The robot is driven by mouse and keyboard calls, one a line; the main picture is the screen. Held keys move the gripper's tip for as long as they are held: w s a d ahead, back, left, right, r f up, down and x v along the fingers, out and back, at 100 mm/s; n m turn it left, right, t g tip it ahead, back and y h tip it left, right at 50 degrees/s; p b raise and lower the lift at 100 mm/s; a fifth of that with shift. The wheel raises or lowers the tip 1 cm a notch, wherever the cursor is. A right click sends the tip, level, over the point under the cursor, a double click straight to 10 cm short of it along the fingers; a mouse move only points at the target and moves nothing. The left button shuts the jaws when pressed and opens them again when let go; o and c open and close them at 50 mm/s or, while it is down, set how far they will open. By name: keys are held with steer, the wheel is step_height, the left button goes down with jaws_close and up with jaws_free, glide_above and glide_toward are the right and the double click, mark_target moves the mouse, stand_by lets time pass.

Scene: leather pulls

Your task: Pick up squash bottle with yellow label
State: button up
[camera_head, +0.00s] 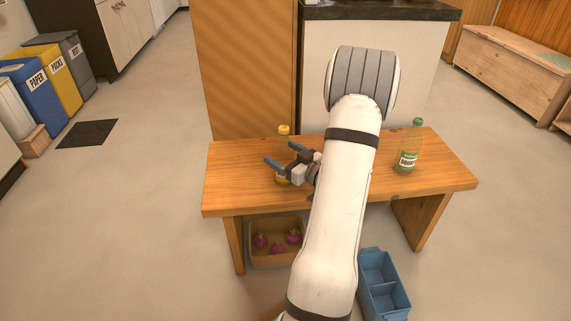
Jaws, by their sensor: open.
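A bottle with a yellow-orange look and a yellow cap (284,130) stands upright on the wooden bench, left of the middle. Its label is mostly hidden behind my gripper. My gripper (280,153) is open, with its two blue-tipped fingers pointing left and overlapping the bottle in the picture. I cannot tell whether the bottle stands between the fingers or behind them, or whether they touch it. A second bottle (408,158), clear green with a green cap and a green and white label, stands upright on the right part of the bench.
The wooden bench (235,193) has clear room at its left end and around the green bottle. Under it is a tan bin (262,258) with several purple-red items. A blue divided crate (385,285) sits on the floor at the right. Waste bins (55,75) stand far left.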

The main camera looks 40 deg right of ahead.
steer(key=shift+c, duration=0.3)
steer(key=c, duration=1.2)
steer(key=shift+c, duration=0.2)
steer(key=shift+r, duration=0.1)
